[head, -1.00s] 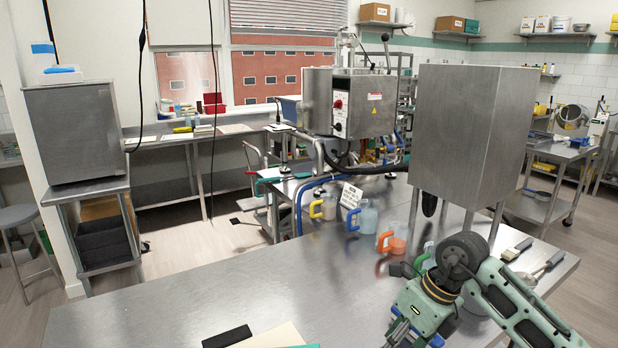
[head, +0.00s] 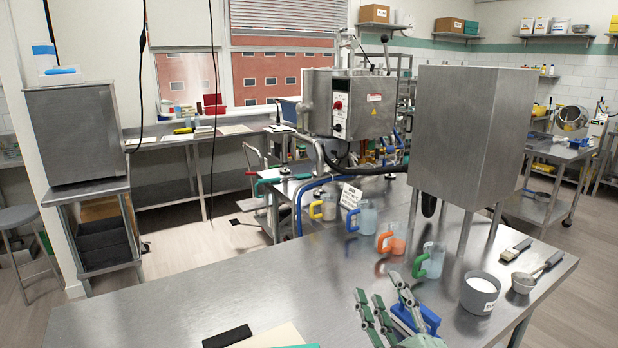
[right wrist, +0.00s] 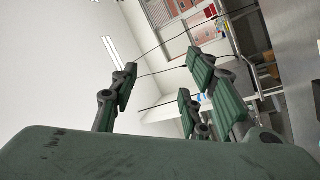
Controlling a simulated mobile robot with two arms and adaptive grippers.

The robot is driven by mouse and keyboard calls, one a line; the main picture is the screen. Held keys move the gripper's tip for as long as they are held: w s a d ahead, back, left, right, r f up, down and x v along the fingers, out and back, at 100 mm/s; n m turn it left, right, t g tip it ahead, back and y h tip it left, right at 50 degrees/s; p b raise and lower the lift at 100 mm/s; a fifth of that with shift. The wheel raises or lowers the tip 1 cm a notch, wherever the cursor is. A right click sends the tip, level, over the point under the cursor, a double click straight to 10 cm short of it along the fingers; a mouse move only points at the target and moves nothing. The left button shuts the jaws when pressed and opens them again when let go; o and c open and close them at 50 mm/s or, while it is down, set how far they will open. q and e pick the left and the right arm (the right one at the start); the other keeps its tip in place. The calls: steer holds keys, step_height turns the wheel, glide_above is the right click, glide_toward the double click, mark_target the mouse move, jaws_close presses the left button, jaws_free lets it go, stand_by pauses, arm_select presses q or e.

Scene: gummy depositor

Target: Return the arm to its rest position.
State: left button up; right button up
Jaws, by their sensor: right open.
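My right gripper (head: 384,308) shows at the bottom of the head view, right of centre, above the steel table (head: 180,300). Its green fingers point up and are spread apart with nothing between them. In the right wrist view the fingers (right wrist: 165,95) are also spread and empty, with the ceiling, wall and window behind them. A blue object (head: 418,318) is on the table just behind the fingers, partly hidden by them. My left gripper is not in view.
Jugs with yellow (head: 323,208), blue (head: 362,217), orange (head: 391,240) and green (head: 430,260) handles stand along the table. A steel hopper (head: 470,135) stands behind.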

steer(key=s+d+f+m+g+h, duration=0.3)
steer(key=s+d+f+m+g, duration=0.1)
steer(key=f, duration=0.5)
steer(key=s+d+f+m+g+h, duration=0.3)
steer(key=s+d+f+m, duration=0.1)
steer(key=f, duration=0.4)
steer(key=s+f+m+g+y, duration=0.1)
steer(key=s+f+g, duration=0.25)
steer(key=s, duration=0.35)
steer(key=s+a+f+m+g, duration=0.1)
steer(key=s+f+g, duration=0.2)
steer(key=s+f, duration=0.35)
steer(key=s+f+m+g+y, duration=0.1)
steer(key=s+f+g, duration=0.25)
steer(key=s, duration=0.45)
step_height(320, 180, down, 25)
steer(key=s+g, duration=0.1)
steer(key=s+d+f+g, duration=0.1)
steer(key=s+d+f, duration=0.1)
steer(key=s+f, duration=1.4)
steer(key=shift+s+d+f+n+g, duration=0.2)
steer(key=shift+s+d+n+g, duration=0.05)
steer(key=shift+s+n+g, duration=0.05)
